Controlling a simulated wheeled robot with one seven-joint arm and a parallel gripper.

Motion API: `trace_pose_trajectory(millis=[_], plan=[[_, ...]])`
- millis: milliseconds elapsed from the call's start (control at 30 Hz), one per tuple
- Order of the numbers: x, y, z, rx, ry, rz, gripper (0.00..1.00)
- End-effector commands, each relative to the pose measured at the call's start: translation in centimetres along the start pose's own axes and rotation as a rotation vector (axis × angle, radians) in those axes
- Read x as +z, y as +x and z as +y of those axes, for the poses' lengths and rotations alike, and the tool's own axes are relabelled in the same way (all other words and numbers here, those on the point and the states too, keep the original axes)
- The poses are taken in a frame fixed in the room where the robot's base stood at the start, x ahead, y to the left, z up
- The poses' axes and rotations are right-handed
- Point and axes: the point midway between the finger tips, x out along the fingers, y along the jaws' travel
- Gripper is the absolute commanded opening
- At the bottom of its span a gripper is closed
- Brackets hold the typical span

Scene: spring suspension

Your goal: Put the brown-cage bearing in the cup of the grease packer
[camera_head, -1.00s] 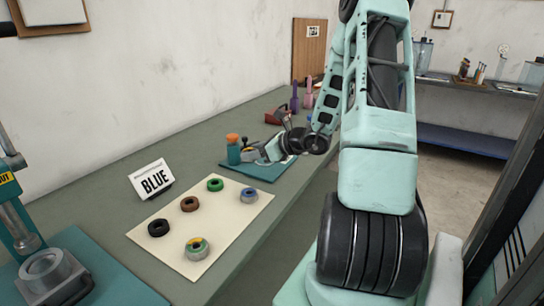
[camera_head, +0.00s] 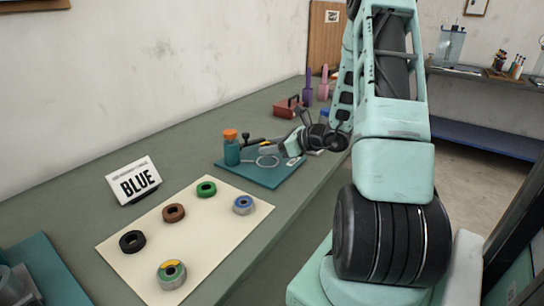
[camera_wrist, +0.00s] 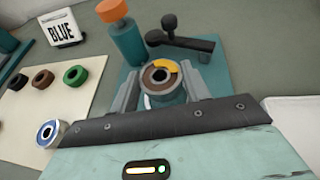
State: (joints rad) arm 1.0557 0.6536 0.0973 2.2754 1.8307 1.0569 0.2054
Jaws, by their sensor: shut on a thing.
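A bearing with a brown cage and a yellow arc on its face (camera_wrist: 158,78) is between the two fingers of my gripper (camera_wrist: 158,88) in the wrist view. My gripper (camera_head: 268,148) is shut on it above the teal base plate. The grease packer has a teal bottle with an orange cap (camera_head: 231,148) and a black-knobbed lever; these also show in the wrist view as the bottle (camera_wrist: 123,35) and the lever (camera_wrist: 182,40). A pale ring outline (camera_head: 268,161) shows on the plate below my fingers. I cannot tell whether the bearing touches the cup.
A cream mat (camera_head: 215,232) holds black, brown, green and blue rings and a bearing with a yellow arc and green cage (camera_head: 172,273). A BLUE sign (camera_head: 134,180) stands behind it. A red box (camera_head: 288,107) and purple and pink tools stand farther back.

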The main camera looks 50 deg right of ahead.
Motion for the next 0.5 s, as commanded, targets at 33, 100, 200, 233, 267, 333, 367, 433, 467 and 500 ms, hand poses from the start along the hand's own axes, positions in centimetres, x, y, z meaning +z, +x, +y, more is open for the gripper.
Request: trace_pose_trajectory(millis=[33,100,200,233,267,333,367,433,467,500], plan=[[-0.8,0.3,0.0,0.001,0.007,0.001,0.18],[-1.8,0.7,0.0,0.002,0.006,0.001,0.18],[-2.8,1.2,0.0,0.001,0.004,0.000,0.18],[-3.0,1.3,0.0,0.001,0.004,0.000,0.18],[-3.2,1.3,0.0,0.000,0.003,-0.001,0.18],[-3.3,1.4,0.0,0.000,0.001,-0.001,0.18],[-3.2,1.4,0.0,0.000,0.001,-0.001,0.18],[-3.2,1.3,0.0,0.000,0.001,-0.001,0.18],[-3.2,1.3,0.0,0.000,0.001,-0.001,0.18],[-3.2,1.3,0.0,0.000,0.001,-0.001,0.18]])
